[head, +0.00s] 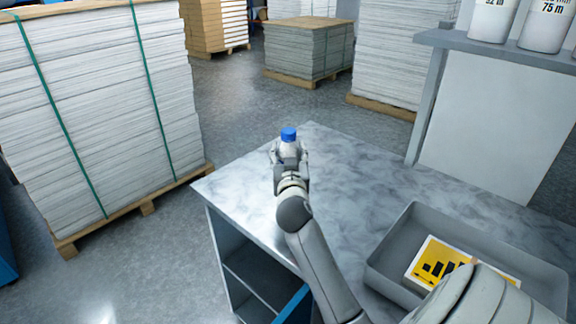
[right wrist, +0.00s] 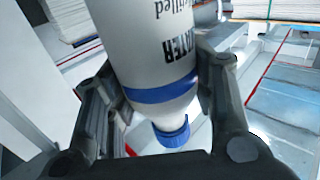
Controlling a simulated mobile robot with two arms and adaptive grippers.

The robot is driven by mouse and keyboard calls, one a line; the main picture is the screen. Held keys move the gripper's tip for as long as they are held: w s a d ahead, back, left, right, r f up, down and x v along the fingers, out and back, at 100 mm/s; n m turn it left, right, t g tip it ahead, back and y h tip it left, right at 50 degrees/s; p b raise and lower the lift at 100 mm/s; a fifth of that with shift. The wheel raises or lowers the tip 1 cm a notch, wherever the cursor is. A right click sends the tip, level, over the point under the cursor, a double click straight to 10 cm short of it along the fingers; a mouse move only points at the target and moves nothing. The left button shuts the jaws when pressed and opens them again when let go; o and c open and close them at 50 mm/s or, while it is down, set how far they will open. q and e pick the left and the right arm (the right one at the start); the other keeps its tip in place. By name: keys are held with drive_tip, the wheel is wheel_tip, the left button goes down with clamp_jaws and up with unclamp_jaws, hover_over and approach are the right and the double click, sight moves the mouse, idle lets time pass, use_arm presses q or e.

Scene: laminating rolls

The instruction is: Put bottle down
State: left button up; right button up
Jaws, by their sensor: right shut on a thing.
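My right gripper (head: 289,152) is shut on a white bottle with a blue cap (head: 289,134), over the far left part of the grey marbled tabletop (head: 345,165). In the right wrist view the bottle (right wrist: 158,48) shows dark lettering, a blue band and a blue cap, with a gripper finger on each side. The gripper and arm hide most of the bottle in the head view. I cannot tell whether its base touches the tabletop. My left gripper is not in view.
A shelf (head: 500,50) with white containers (head: 546,25) stands behind. Strapped paper stacks on pallets (head: 95,110) stand left and back. Tabletop around the gripper looks clear.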

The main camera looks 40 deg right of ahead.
drive_tip(key=shift+w+d+f, duration=0.15)
wheel_tip(320, 180, down, 3)
drive_tip(key=shift+w+f, duration=0.1)
drive_tip(key=o, duration=1.4)
drive_tip(key=shift+f, duration=0.15)
drive_tip(key=shift+b+v, duration=1)
drive_tip(key=shift+v, duration=5.1)
